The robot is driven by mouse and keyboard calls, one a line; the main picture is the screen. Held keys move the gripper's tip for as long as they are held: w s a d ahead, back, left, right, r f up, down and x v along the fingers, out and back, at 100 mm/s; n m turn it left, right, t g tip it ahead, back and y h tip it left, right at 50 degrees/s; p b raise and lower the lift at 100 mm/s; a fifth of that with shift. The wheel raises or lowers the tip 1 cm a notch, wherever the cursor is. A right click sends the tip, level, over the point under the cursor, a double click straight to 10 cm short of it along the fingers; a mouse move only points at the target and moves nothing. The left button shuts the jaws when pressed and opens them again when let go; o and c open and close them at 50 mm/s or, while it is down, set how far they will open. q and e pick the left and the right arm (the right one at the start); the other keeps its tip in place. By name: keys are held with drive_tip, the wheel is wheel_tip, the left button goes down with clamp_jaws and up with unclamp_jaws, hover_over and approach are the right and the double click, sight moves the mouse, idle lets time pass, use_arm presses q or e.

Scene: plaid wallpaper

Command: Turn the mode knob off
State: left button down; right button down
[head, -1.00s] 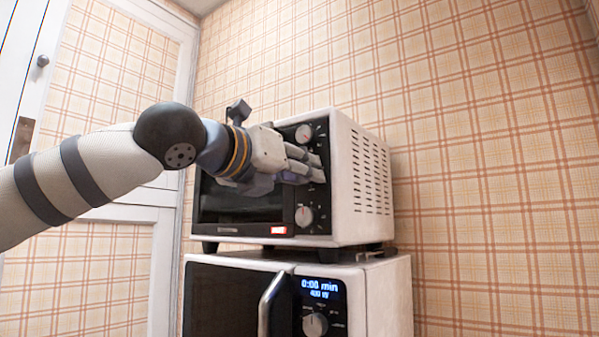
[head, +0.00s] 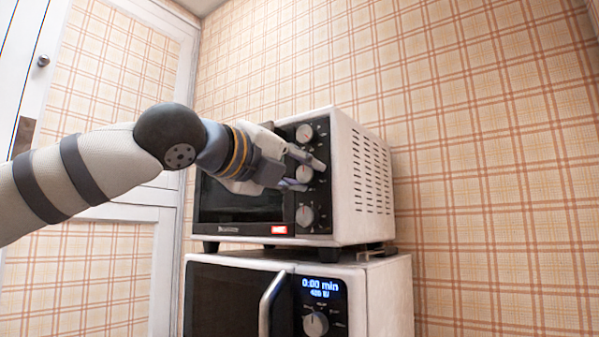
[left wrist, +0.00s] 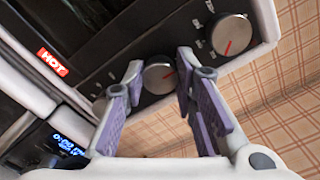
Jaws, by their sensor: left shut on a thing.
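The white toaster oven (head: 360,215) stands on a microwave, with three round knobs in a column on its black front panel. My left gripper (head: 312,176) is at the middle knob (head: 303,173), one finger above it and one below. The top knob (head: 304,133) and bottom knob (head: 304,216) are clear of the fingers. My right gripper is not in view.
A red HOT light (left wrist: 52,62) is lit on the oven front. The microwave (head: 385,300) below has a blue display, a knob and a silver handle (head: 271,303). A white door stands at the left. The plaid wall to the right is free.

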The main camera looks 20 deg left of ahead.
use_arm(q)
drive_tip(key=shift+r, duration=0.1)
idle(0.5)
drive_tip(key=c, duration=1.3)
unclamp_jaws()
drive_tip(key=v, duration=1.2)
